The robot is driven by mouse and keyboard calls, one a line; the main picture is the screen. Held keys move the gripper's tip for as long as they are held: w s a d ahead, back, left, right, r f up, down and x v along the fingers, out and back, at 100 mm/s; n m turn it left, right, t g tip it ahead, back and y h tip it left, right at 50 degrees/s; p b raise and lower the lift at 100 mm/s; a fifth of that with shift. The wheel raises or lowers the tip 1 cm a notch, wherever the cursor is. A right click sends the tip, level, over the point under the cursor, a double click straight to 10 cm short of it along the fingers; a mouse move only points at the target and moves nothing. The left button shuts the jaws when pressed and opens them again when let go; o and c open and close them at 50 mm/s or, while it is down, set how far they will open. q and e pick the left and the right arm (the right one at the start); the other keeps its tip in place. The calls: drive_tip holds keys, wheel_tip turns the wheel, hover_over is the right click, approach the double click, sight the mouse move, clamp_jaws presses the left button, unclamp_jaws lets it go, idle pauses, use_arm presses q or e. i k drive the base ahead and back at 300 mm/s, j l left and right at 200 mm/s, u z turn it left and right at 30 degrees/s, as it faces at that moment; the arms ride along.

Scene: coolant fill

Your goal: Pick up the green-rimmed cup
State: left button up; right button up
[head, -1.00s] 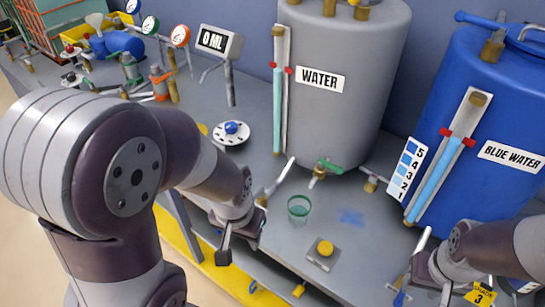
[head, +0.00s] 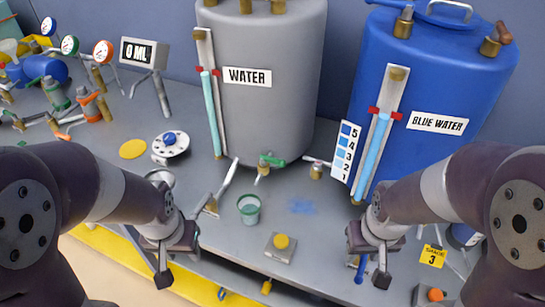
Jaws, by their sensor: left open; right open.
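The green-rimmed cup (head: 249,209) stands upright on the grey bench, below the tap of the grey WATER tank (head: 268,95). It is a small clear cup with a green rim. My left gripper (head: 189,240) is to the left of the cup, open and empty, apart from it. My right gripper (head: 368,247) is to the right of the cup, open, near the front of the bench by the blue tank. Neither gripper touches the cup.
A yellow button on a grey plate (head: 281,245) sits just right of and in front of the cup. The BLUE WATER tank (head: 440,80) stands at the right. A 0 ML display (head: 145,53) and a white dial with a blue knob (head: 171,144) are at the left.

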sight(250, 204)
drive_tip(key=j+u, duration=0.5)
drive_tip(key=u, duration=0.25)
drive_tip(key=z, duration=0.9)
drive_tip(key=i+j+z, duration=0.1)
drive_tip(key=j+z, duration=0.25)
drive_tip(key=j, duration=0.45)
drive_tip(key=j+z, duration=0.35)
drive_tip(key=j, duration=0.45)
